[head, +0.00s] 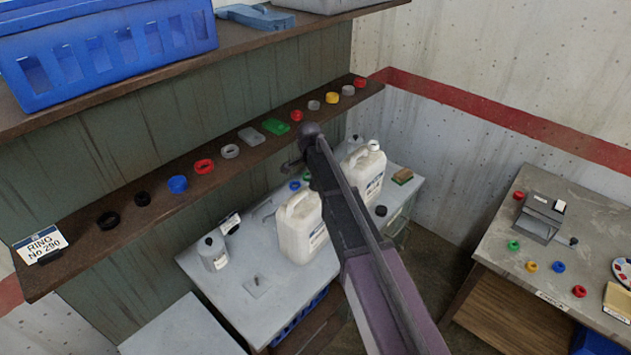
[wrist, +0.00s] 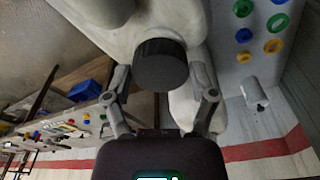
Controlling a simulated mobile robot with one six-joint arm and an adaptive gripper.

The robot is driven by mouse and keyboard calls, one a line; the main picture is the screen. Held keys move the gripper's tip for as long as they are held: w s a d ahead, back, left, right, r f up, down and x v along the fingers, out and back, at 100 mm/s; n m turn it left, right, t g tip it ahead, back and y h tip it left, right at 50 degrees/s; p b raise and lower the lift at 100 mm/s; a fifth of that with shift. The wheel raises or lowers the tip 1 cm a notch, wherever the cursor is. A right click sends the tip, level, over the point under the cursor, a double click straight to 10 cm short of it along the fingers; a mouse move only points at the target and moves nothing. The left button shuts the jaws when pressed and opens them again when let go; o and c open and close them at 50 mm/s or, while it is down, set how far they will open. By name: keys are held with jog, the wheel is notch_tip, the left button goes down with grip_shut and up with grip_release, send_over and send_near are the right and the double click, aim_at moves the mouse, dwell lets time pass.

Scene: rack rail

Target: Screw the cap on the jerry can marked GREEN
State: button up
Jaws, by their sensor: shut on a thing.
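Two white jerry cans stand on the grey bench in the head view: a nearer one (head: 300,232) and a farther one (head: 366,170), partly behind my arm. I cannot read a GREEN mark on either label. In the wrist view, my gripper (wrist: 162,78) is shut on a black cap (wrist: 160,62), with one finger on each side. A white jerry can (wrist: 185,18) is right behind the cap. I cannot tell whether the cap sits on its neck or is apart from it. My arm hides most of the gripper in the head view.
A shelf (head: 75,250) with several coloured rings runs above the bench. A grey canister (head: 213,252) stands at the bench's left. Another table (head: 590,235) with small rings stands at right.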

jog(key=m, duration=0.7)
jog(key=shift+g, duration=0.4)
jog(key=m, duration=0.6)
jog(key=shift+m+g, duration=0.4)
jog(key=o, duration=0.7)
jog(key=shift+n, duration=0.3)
